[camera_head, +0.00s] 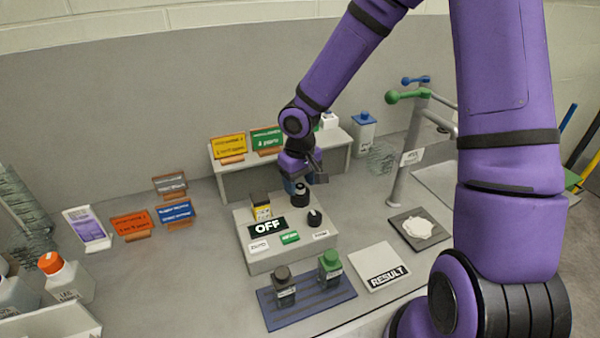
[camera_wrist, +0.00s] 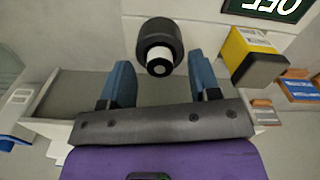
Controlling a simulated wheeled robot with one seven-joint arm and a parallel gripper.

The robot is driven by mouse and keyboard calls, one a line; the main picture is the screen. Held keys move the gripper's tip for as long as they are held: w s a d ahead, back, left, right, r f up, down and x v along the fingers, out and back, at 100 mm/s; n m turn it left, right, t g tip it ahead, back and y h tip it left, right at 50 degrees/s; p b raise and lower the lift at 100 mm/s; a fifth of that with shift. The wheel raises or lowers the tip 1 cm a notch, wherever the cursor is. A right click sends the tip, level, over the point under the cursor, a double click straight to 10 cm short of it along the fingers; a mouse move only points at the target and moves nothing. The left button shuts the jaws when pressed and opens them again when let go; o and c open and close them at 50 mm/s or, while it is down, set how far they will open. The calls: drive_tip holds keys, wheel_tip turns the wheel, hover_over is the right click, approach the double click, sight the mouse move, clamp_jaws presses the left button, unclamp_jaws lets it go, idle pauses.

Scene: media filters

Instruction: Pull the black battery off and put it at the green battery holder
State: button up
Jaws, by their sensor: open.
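A black round cylinder with a white-banded, dark centre stands on the light grey box, in the head view (camera_head: 300,198) and the wrist view (camera_wrist: 160,38). I cannot tell whether it is the black battery. A yellow block with a black end (camera_head: 261,208) stands beside it, also in the wrist view (camera_wrist: 252,55). My gripper (camera_wrist: 160,80) is open and empty, its blue fingers pointing towards the cylinder, which appears just beyond the gap between them.
The box carries an OFF display (camera_head: 268,227) and another black knob (camera_head: 314,218). In front, a blue rack (camera_head: 308,312) holds a black-capped bottle (camera_head: 284,285) and a green-capped bottle (camera_head: 330,265). A RESULT plate (camera_head: 385,268) lies right. A raised shelf (camera_head: 235,180) stands behind.

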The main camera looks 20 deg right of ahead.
sight(300, 185)
drive_tip(key=shift+f, duration=0.1)
clamp_jaws()
idle(0.4)
drive_tip(key=shift+r, duration=0.65)
drive_tip(key=c, duration=0.8)
unclamp_jaws()
clamp_jaws()
drive_tip(key=shift+r, duration=2.35)
